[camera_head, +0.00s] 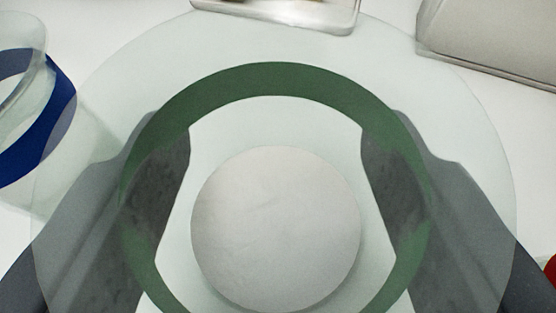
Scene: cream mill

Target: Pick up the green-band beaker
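The green-band beaker (275,78) fills the middle of the view. It is clear glass with a wide dark green band, and I look down into it through its open top to its round grey base. My gripper (276,140) has one dark grey finger on each side of it. Both fingers show through the glass, and their inner faces lie along the beaker's walls with no visible gap, so it looks shut on the beaker. I cannot tell whether the base touches the white surface.
A clear beaker with a blue band (57,112) stands close at the left. A pale tray-like object (325,18) is at the top middle. A light grey box-shaped object (490,42) is at the top right. A bit of something red (551,270) shows at the right edge.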

